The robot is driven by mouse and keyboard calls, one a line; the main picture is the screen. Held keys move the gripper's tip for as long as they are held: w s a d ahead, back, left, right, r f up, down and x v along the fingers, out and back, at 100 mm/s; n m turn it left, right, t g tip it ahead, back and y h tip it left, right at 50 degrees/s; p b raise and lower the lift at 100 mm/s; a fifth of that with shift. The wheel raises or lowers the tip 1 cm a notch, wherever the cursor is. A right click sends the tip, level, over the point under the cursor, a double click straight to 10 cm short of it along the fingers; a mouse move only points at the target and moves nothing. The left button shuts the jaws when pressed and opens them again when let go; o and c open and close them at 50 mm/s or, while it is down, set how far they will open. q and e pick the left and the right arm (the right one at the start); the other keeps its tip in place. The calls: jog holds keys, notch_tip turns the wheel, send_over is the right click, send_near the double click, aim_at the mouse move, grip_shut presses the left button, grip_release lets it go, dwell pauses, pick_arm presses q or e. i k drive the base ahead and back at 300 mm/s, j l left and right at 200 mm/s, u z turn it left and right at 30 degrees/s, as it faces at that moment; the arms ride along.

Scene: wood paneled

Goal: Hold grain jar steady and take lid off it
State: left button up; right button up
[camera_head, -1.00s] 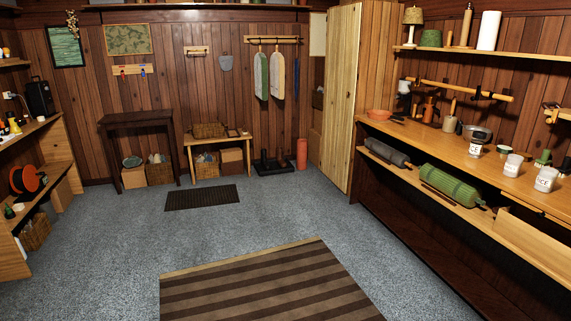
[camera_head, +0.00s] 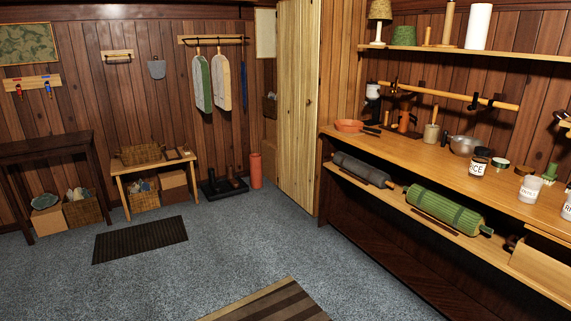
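Several labelled jars stand on the wooden counter at the right. One jar with a dark lid (camera_head: 479,161) has a label ending in "CE". A white labelled jar (camera_head: 528,188) stands to its right, and another white jar (camera_head: 567,208) is cut off by the right edge. The labels are too small to tell which one is the grain jar. A small round pale piece (camera_head: 501,164) with a dark rim lies between the first two jars. Neither of my grippers is in view.
The counter (camera_head: 425,152) also holds an orange pan (camera_head: 350,126), a metal pot (camera_head: 464,145) and a green item (camera_head: 550,172). A shelf below it carries a green roll (camera_head: 444,208) and a grey roll (camera_head: 362,169). The grey floor (camera_head: 230,255) in front is clear apart from mats.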

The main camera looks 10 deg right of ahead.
aim_at(477, 170)
jog(key=i+j+z, duration=0.15)
jog(key=i+z, duration=0.3)
jog(key=i+j+z, duration=0.2)
jog(key=z, duration=0.2)
jog(key=i+j+z, duration=0.25)
jog(key=z, duration=0.2)
jog(key=i+j+z, duration=0.2)
jog(key=j+z, duration=0.25)
jog(key=i+j+z, duration=0.15)
jog(key=j+z, duration=0.2)
jog(key=j, duration=0.25)
jog(key=j+z, duration=0.3)
jog(key=j, duration=0.3)
jog(key=l, duration=1.6)
jog(key=k, duration=0.05)
